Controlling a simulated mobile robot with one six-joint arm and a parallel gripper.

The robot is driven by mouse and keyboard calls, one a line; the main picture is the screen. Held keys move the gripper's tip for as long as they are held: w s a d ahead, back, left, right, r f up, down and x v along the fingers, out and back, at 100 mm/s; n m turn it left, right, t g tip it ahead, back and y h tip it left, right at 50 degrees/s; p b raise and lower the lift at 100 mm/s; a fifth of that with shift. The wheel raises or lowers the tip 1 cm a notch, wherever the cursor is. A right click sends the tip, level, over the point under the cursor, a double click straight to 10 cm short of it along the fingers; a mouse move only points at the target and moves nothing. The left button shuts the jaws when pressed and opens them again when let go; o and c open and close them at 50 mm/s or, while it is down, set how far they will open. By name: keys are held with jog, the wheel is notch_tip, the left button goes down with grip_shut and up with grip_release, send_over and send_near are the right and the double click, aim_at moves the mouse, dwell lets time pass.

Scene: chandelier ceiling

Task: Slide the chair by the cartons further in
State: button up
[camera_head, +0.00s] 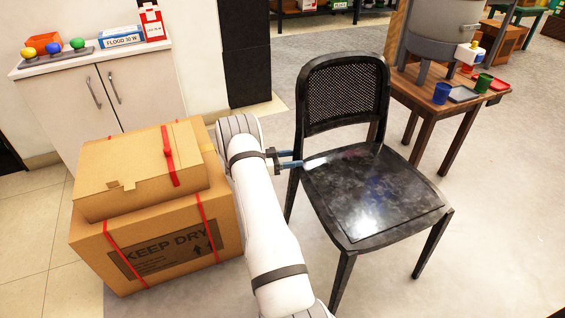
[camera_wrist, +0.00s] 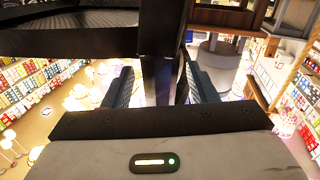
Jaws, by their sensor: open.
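The black chair (camera_head: 370,195) with a perforated backrest stands upright on the floor, to the right of the cartons. Two stacked cardboard cartons, the upper one (camera_head: 140,165) and the lower one marked KEEP DRY (camera_head: 165,250), sit left of my arm. My gripper (camera_head: 298,163) is at the left side of the chair, by the seat's rear corner. In the wrist view the open fingers (camera_wrist: 158,88) stand on either side of a dark upright part of the chair (camera_wrist: 157,65), with gaps visible. Whether either finger touches it I cannot tell.
A wooden table (camera_head: 455,105) with a large grey pot (camera_head: 440,40), cups and small trays stands behind and right of the chair. A white cabinet (camera_head: 140,90) is at the back left. The floor in front and right of the chair is clear.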

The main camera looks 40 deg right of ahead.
jog(key=shift+b+x, duration=0.35)
jog(key=shift+x, duration=1.4)
jog(key=shift+c, duration=0.3)
grip_shut()
